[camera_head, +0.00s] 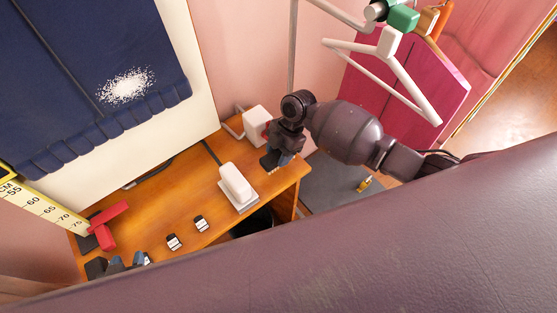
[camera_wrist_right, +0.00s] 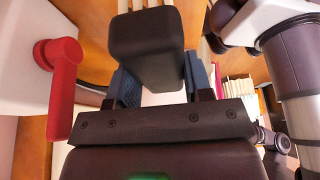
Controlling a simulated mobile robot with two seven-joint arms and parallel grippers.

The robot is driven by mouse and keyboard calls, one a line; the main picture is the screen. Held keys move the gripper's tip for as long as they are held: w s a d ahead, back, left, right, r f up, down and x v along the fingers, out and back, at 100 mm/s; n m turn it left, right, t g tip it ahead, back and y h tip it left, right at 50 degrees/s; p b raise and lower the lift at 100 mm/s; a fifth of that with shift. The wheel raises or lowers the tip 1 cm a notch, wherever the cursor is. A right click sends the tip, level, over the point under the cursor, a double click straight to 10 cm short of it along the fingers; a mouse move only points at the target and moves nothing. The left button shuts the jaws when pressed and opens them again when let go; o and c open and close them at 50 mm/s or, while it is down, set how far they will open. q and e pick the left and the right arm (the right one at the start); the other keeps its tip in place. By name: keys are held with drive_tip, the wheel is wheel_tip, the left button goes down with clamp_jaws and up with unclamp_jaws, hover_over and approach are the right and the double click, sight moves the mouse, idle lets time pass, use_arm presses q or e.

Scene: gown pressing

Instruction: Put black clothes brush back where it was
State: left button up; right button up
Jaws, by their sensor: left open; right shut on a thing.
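The black clothes brush (camera_wrist_right: 147,42) is a dark block between the blue-lined fingers of my right gripper (camera_wrist_right: 150,88) in the right wrist view. In the head view my right gripper (camera_head: 281,157) is low over the right end of the wooden table, and the brush is hard to make out against its dark fingers. I cannot tell whether the brush touches the table.
A white device (camera_head: 256,124) stands behind my right gripper. A navy gown (camera_head: 70,70) bears white powder. White hangers (camera_head: 400,80) are upper right.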

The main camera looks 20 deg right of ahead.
drive_tip(key=shift+f, duration=2)
drive_tip(key=shift+b, duration=0.3)
drive_tip(key=o, duration=1)
drive_tip(key=shift+f, duration=0.1)
